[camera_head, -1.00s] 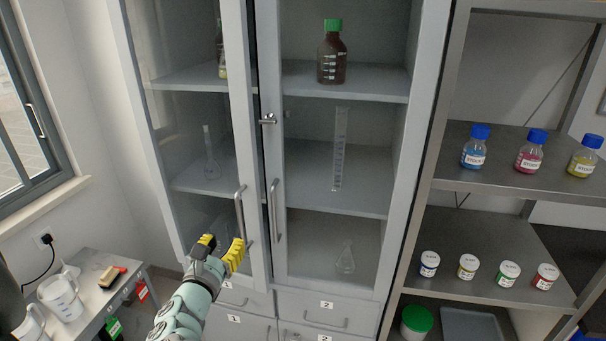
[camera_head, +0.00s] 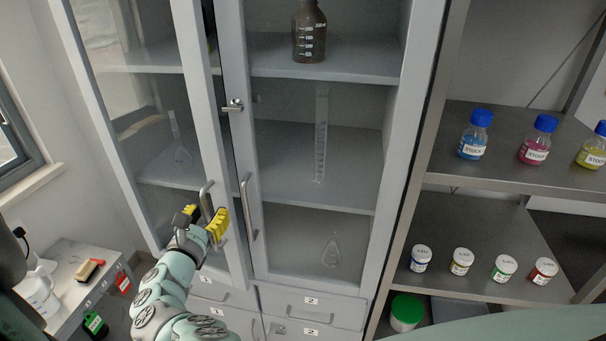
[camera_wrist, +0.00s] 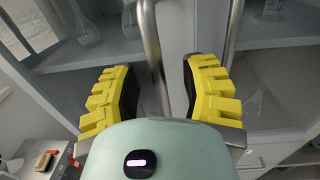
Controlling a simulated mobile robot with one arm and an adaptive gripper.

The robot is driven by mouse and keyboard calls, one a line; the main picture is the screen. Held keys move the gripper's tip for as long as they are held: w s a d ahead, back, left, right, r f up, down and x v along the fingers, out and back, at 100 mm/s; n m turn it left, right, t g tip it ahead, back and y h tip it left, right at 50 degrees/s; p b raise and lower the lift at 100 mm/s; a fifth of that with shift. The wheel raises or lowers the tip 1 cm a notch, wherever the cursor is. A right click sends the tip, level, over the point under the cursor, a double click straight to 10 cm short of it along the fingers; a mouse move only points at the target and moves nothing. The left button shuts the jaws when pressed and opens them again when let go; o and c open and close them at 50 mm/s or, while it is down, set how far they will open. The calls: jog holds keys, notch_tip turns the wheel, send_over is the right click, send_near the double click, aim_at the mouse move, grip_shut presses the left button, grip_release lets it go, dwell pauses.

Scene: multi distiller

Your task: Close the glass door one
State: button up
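Glass door one (camera_head: 180,100) is the left door of the cabinet, above the drawers marked 1. It looks slightly ajar, with a dark gap beside the right glass door (camera_head: 232,60). Its vertical metal handle (camera_head: 205,198) is near its right edge. My gripper (camera_head: 202,220), with yellow ribbed fingers, is at the lower part of this handle. In the wrist view my gripper (camera_wrist: 160,90) is open, with the handle (camera_wrist: 152,45) between its fingers. Contact with the handle cannot be told.
The right door's handle (camera_head: 249,207) is close by, and a latch (camera_head: 233,106) sits above. Glassware stands behind the glass. A metal shelf (camera_head: 480,185) with bottles and jars is at the right. A low table (camera_head: 75,290) stands at the left.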

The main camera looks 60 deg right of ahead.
aim_at(220, 205)
grip_shut()
dwell(0.4)
jog(key=shift+n+t+y, duration=0.3)
jog(key=shift+n+t, duration=0.1)
jog(key=shift+t, duration=0.2)
jog(key=d, duration=0.1)
jog(key=d+b, duration=0.1)
jog(key=d, duration=0.1)
jog(key=d+b, duration=0.1)
jog(key=shift+w+d, duration=0.3)
jog(key=shift+w, duration=0.1)
jog(key=shift+w+d, duration=0.1)
jog(key=shift+d, duration=0.1)
jog(key=c, duration=0.7)
grip_release()
jog(key=o, duration=0.7)
